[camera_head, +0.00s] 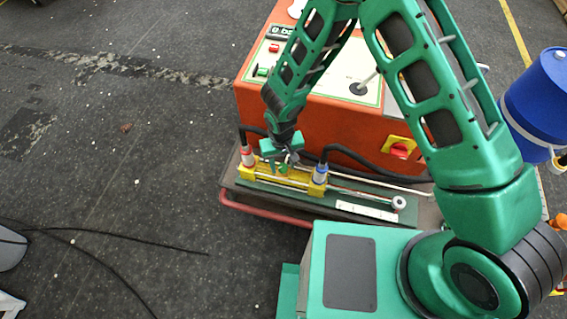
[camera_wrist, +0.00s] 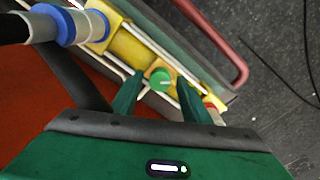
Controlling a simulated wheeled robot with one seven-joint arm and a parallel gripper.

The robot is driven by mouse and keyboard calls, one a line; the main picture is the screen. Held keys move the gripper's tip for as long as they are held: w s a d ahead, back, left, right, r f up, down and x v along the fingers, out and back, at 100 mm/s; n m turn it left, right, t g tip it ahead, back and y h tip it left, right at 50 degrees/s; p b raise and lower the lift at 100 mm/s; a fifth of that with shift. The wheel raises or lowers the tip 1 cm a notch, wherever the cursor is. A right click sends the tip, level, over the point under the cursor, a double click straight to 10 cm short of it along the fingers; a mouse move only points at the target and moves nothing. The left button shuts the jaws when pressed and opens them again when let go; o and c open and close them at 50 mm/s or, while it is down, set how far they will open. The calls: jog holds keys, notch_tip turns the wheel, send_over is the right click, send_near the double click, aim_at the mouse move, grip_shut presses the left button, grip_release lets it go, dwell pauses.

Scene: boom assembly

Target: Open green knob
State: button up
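The green knob (camera_wrist: 160,79) shows in the wrist view as a round green cap with a pale mark, on the yellow valve block (camera_wrist: 128,46). In the head view the green knob (camera_head: 283,168) is small and partly hidden by my gripper (camera_head: 283,156). In the wrist view my gripper (camera_wrist: 158,92) has its two green fingers apart, one on each side of the knob. The fingertips are close to the knob; I cannot tell whether they touch it. The yellow block (camera_head: 262,178) lies on the ledge in front of the orange machine.
A red fitting (camera_head: 247,156) and a blue fitting (camera_head: 320,172) with black hoses stand at the block's two ends. The orange machine (camera_head: 345,135) rises behind. A red rail (camera_head: 262,212) runs along the front edge. A blue barrel (camera_head: 535,100) stands at the right.

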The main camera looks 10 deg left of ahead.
jog(key=c, duration=0.9)
jog(key=shift+n, duration=0.3)
jog(key=n, duration=0.3)
jog(key=shift+n, duration=2.1)
jog(key=shift+d, duration=0.1)
jog(key=o, duration=1.1)
